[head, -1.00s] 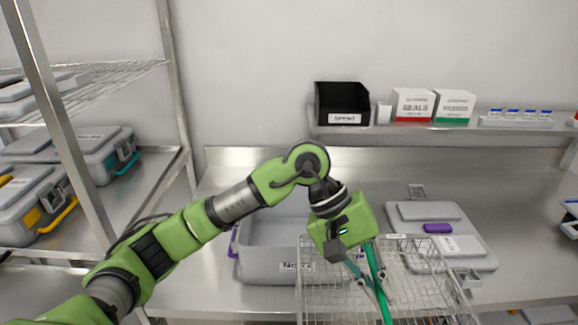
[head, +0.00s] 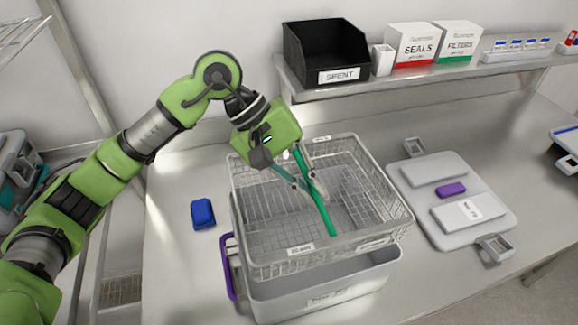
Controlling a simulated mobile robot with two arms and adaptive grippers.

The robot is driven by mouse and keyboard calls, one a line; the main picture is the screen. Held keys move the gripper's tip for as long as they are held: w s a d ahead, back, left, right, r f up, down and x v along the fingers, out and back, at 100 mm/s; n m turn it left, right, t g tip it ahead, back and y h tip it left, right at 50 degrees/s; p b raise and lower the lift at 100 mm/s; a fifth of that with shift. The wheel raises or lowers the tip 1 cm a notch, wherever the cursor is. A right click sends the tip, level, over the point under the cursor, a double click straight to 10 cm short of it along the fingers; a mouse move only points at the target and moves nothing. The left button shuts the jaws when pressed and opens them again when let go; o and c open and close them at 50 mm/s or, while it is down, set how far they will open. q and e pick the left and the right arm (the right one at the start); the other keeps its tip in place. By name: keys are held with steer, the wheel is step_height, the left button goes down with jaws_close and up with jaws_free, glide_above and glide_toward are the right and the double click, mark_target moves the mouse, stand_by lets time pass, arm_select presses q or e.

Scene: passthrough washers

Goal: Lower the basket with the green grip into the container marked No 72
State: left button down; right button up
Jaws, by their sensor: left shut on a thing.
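The wire basket (head: 398,215) has a green grip (head: 327,218) running across it. My left gripper (head: 303,187) is shut on this grip and holds the basket about level. The grey container (head: 330,296) with a purple handle (head: 230,268) stands on the steel bench directly below the basket. The basket hides most of the container's opening, and I cannot tell whether its bottom is inside the rim. The label on the container's front is too oblique to read now; earlier it showed "No 7" and an unclear digit. My right gripper is not in view.
A grey lid (head: 470,230) with a purple latch piece lies right of the container. A small blue block (head: 203,214) lies on the bench to the left. A shelf (head: 420,75) behind holds a black bin (head: 325,50) and boxes. A wire rack stands at far left.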

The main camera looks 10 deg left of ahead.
arm_select(q)
steer(key=shift+w+f, duration=0.1)
steer(key=shift+f, duration=1.75)
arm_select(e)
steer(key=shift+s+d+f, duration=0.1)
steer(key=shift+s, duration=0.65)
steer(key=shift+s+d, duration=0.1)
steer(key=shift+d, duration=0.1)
